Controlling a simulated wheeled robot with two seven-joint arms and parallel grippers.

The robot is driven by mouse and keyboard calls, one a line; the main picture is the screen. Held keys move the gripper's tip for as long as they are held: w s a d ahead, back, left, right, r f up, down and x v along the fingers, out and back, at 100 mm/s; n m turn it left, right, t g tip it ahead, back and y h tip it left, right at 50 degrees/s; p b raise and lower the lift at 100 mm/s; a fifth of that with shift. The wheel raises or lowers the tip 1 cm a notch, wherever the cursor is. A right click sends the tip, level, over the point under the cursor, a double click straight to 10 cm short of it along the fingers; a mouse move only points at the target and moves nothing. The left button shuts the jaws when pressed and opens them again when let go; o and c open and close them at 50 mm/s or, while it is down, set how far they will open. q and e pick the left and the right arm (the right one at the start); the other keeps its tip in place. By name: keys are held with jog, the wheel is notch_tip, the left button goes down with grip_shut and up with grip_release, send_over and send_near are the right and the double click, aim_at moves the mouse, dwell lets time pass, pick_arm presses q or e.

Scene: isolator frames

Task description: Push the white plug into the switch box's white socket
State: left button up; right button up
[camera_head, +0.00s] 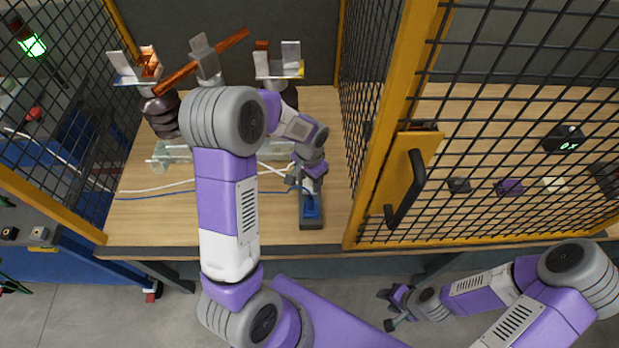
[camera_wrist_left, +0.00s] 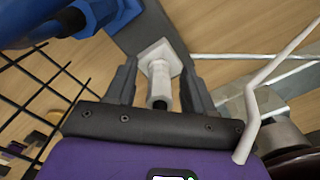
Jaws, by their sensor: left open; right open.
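The dark grey switch box (camera_head: 311,224) lies on the wooden bench, with blue parts on its top. In the left wrist view the box (camera_wrist_left: 137,38) carries a white square-flanged piece, the white socket (camera_wrist_left: 157,50). A white plug body (camera_wrist_left: 160,84) with a dark round end stands in line with it, seemingly seated; I cannot tell how deep. My left gripper (camera_head: 305,186) is over the box's far end. Its open fingers, also in the left wrist view (camera_wrist_left: 158,88), stand either side of the plug. My right gripper (camera_head: 391,309) is open and empty, low in front of the bench.
White and blue cables (camera_head: 190,187) run left across the bench. A yellow-framed mesh door with a handle (camera_head: 405,190) stands just right of the box. A clear rack (camera_head: 175,153) is behind my left arm.

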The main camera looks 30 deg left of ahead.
pick_arm(q)
jog(key=shift+r, duration=0.1)
notch_tip(320, 180, up, 7)
jog(key=shift+r+p, duration=0.2)
jog(key=shift+p, duration=0.85)
